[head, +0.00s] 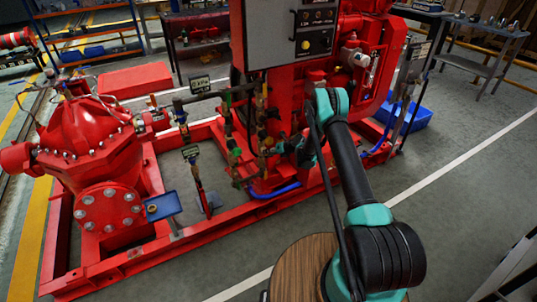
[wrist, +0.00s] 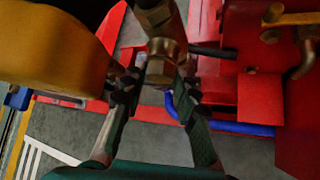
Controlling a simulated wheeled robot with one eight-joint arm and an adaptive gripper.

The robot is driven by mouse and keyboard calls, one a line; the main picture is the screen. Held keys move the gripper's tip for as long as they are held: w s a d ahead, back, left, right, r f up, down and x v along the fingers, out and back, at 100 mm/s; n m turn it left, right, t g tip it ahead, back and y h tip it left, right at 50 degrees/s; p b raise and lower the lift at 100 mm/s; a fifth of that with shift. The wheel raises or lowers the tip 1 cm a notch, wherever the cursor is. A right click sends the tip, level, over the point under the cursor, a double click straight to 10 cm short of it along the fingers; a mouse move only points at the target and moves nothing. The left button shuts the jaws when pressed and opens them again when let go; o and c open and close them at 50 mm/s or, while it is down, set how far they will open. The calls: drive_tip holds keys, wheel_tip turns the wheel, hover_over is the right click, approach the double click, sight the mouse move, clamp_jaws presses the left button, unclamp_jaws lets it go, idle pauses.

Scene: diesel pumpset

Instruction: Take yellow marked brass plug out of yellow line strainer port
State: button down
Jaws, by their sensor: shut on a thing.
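In the wrist view, my gripper (wrist: 157,84) has its two dark fingertips closed on either side of the brass plug (wrist: 159,70). The plug sits in line with the brass strainer fitting (wrist: 166,48), which runs up to the top edge; no gap shows between them. No yellow mark on the plug can be made out. In the head view, my gripper (head: 285,147) reaches left from the wrist to the brass pipework (head: 265,148) at the front of the red engine. The plug is too small to tell there.
A large yellow body (wrist: 50,50) stands close at the upper left of the wrist view. A blue hose (wrist: 240,127) and red frame lie below and right. In the head view, a blue tray (head: 162,206) is on the red skid, left of the pipework. Open floor lies in front.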

drive_tip(key=shift+s+a+r+n+t+h, duration=0.15)
drive_tip(key=shift+n+t+h, duration=0.45)
drive_tip(key=shift+h, duration=0.4)
drive_tip(key=shift+a+f+n+t+h, duration=0.1)
drive_tip(key=shift+n+t+h, duration=0.5)
drive_tip(key=shift+h, duration=0.4)
drive_tip(key=n+t+h, duration=0.1)
drive_tip(key=h, duration=0.1)
drive_tip(key=n+t+h, duration=0.1)
drive_tip(key=t, duration=0.1)
drive_tip(key=shift+s+a+n+h, duration=0.2)
drive_tip(key=shift+a+n+h, duration=0.1)
drive_tip(key=shift+h, duration=0.1)
drive_tip(key=c, duration=1.3)
unclamp_jaws()
